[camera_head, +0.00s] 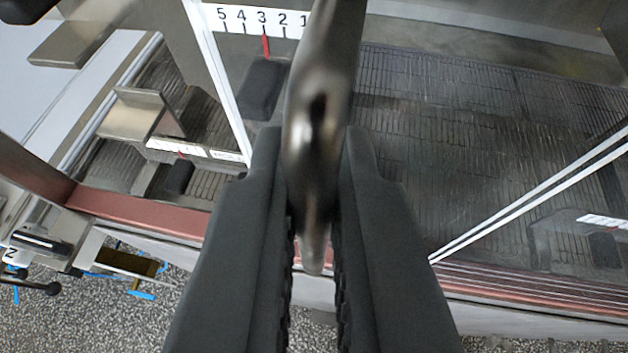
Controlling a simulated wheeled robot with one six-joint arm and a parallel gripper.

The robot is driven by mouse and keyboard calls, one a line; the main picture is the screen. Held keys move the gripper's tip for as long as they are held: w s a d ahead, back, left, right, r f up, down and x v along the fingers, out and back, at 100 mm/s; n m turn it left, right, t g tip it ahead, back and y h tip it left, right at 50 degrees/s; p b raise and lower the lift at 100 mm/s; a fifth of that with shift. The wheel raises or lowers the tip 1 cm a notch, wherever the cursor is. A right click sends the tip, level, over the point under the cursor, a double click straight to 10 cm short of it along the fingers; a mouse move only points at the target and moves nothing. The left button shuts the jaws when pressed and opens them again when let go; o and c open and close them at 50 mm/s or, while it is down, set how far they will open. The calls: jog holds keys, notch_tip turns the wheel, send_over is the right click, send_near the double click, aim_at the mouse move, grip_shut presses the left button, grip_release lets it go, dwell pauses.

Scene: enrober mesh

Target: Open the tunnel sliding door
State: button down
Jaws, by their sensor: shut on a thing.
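My gripper (313,222) is in the middle of the picture, its two black fingers closed on a dark, shiny metal handle (322,90). The handle runs from the top edge down between the fingers, and its rounded end shows between them. Behind it is the clear tunnel sliding door (440,160), with a wire mesh belt seen through it. White edge strips show left and right of the fingers. The fingers and handle hide part of the door, and where the handle joins it is not clear.
A white scale (250,20) with numbers and a red pointer lies behind the handle. A reddish rail (140,212) runs along the lower front. A metal bracket (135,115) stands at left. A speckled floor (110,320) shows below, with a blue-footed object at lower left.

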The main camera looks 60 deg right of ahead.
jog(key=shift+s, duration=0.1)
dwell(0.3)
jog(key=c, duration=1.6)
grip_release()
jog(key=shift+o, duration=0.2)
jog(key=shift+r, duration=0.1)
jog(key=v, duration=1.7)
jog(key=shift+s+a, duration=0.1)
jog(key=shift+a, duration=0.05)
jog(key=s+a+f+n+t+y, duration=0.1)
jog(key=a+f+n+t+y, duration=0.9)
jog(key=a+f, duration=0.3)
jog(key=a+n+y, duration=0.1)
jog(key=a, duration=0.2)
jog(key=shift+a+f+n+y, duration=0.15)
jog(key=shift+f+n+y, duration=0.15)
jog(key=shift+n, duration=0.1)
